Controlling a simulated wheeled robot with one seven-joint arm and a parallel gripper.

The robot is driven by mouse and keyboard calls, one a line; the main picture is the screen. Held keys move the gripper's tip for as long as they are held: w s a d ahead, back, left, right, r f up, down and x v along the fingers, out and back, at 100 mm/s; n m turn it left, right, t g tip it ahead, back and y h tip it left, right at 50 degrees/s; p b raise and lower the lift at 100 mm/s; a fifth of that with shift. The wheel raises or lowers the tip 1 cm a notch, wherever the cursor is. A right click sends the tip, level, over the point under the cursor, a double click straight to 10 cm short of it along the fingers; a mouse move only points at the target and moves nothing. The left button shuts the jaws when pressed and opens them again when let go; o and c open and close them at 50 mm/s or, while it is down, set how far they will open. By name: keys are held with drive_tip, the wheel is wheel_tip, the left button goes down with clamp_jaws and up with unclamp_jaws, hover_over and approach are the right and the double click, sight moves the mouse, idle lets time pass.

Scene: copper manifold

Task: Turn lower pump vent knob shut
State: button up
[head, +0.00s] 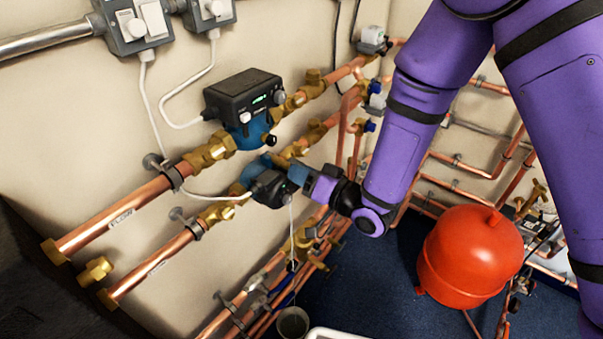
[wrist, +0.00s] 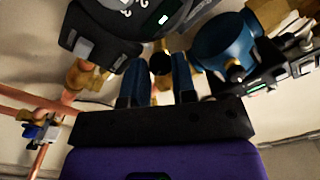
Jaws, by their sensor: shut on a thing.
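The lower pump (head: 266,187) has a blue body and a dark control box, and sits on the lower copper pipe. My gripper (head: 298,174) reaches it from the right in the head view and hides its vent knob there. In the wrist view the small black vent knob (wrist: 160,63) sits between the two blue fingers of my gripper (wrist: 159,76). The fingers are shut on it. The knob's exact turn angle cannot be told.
The upper pump (head: 243,110) with its black control box is just above. Brass valves and copper pipes (head: 130,210) run along the wall. A red vessel (head: 468,258) stands at right, and a small bucket (head: 292,322) is below.

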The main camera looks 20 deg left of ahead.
drive_tip(key=shift+w+n, duration=0.1)
drive_tip(key=shift+n, duration=7.1)
drive_tip(key=o, duration=0.9)
drive_tip(key=shift+o, duration=0.2)
drive_tip(key=v, duration=1.1)
drive_tip(key=shift+w, duration=0.1)
